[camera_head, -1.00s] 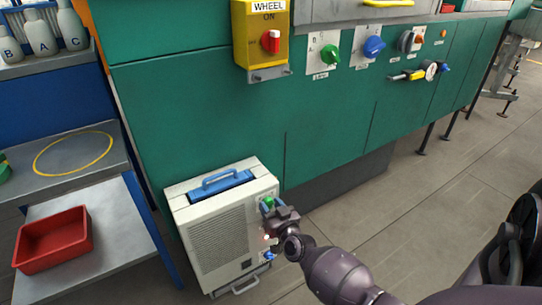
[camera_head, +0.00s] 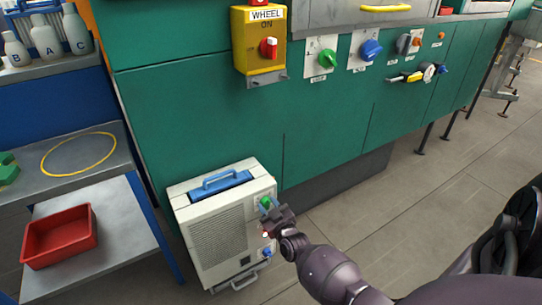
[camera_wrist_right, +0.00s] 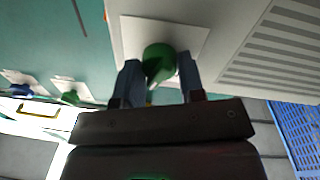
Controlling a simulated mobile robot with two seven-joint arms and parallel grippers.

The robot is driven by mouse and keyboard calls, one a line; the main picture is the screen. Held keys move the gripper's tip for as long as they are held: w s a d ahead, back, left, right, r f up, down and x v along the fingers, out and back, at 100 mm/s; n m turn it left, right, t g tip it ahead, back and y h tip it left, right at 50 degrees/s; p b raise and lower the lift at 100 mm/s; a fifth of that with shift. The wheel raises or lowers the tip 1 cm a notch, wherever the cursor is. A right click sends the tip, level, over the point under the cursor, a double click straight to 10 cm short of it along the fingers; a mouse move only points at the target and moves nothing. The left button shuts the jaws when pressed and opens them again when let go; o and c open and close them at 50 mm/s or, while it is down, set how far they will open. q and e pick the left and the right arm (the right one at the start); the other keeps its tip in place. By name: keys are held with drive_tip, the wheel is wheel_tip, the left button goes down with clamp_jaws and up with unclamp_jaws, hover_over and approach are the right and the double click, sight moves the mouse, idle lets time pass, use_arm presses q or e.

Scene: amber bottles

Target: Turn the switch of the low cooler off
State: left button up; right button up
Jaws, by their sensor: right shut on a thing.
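The low cooler (camera_head: 218,235) is a pale box with a blue top handle (camera_head: 222,182), standing on the floor against the green machine. In the head view the fingers partly hide the switch. My left gripper is not in view.
Above are a yellow WHEEL switch box (camera_head: 259,55), a green knob (camera_head: 327,59) and a blue knob (camera_head: 371,49). A red tray (camera_head: 60,237) is on the left shelf.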

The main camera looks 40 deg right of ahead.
drive_tip(key=shift+r+n, duration=0.2)
drive_tip(key=shift+n, duration=0.8)
drive_tip(key=shift+f+n+p, duration=0.1)
drive_tip(key=shift+n+p, duration=0.3)
drive_tip(key=shift+n, duration=0.6)
drive_tip(key=n, duration=0.2)
drive_tip(key=shift+f+n, duration=0.15)
drive_tip(key=shift+n, duration=0.25)
drive_tip(key=n, duration=0.2)
drive_tip(key=shift+n+t+y, duration=0.3)
drive_tip(key=shift+n, duration=0.1)
drive_tip(key=n, duration=0.3)
drive_tip(key=shift+f+n, duration=0.1)
drive_tip(key=shift+n, duration=0.2)
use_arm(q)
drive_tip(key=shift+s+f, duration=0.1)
use_arm(e)
drive_tip(key=shift+n, duration=0.3)
use_arm(q)
drive_tip(key=shift+b, duration=0.3)
use_arm(e)
drive_tip(key=shift+y, duration=0.3)
drive_tip(key=o, duration=0.9)
